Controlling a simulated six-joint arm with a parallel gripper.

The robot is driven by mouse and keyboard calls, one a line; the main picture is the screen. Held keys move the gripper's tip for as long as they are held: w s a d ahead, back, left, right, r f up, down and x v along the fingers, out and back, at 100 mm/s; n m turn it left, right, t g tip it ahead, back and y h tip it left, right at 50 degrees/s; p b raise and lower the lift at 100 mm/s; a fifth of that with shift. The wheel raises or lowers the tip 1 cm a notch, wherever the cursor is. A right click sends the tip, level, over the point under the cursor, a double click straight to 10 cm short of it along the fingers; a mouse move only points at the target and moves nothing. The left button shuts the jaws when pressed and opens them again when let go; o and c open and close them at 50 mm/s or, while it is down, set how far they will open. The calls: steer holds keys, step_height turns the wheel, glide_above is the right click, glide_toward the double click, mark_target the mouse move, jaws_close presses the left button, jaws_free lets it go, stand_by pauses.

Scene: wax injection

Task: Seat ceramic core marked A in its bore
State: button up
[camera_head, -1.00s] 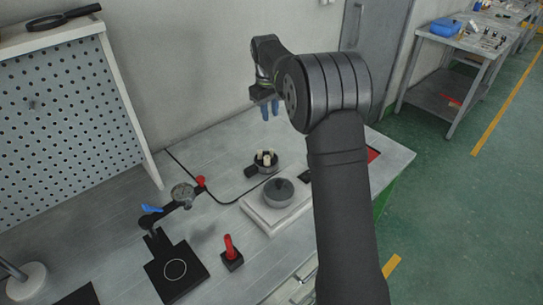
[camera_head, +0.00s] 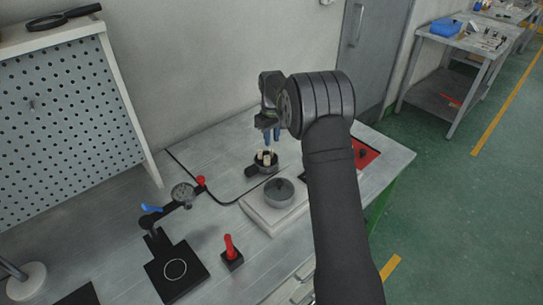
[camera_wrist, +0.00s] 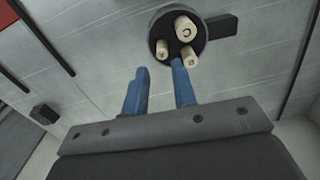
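Several cream ceramic cores stand upright in a round dark holder with a side handle (camera_head: 252,171). The wrist view shows three: a larger one (camera_wrist: 185,28) at the top, one at left (camera_wrist: 162,49) and one at lower right (camera_wrist: 189,60). Their end marks are too small to read surely, so I cannot tell which is A. My gripper (camera_wrist: 160,70) has blue fingers, apart and empty. In the head view the gripper (camera_head: 271,134) is just above the holder. A grey round die (camera_head: 279,191) sits on a pale block; its bore is not clear.
A dial gauge on a stand (camera_head: 183,194) and a black plate with a white ring (camera_head: 176,270) are at left. A red-handled tool (camera_head: 230,247) stands in front. A red mat (camera_head: 367,153) lies right of my arm. A cable runs behind the die.

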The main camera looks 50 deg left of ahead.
mark_target(271, 150)
step_height(271, 150, down, 5)
steer(key=shift+s+d+f, duration=0.15)
jaws_close()
stand_by(0.4)
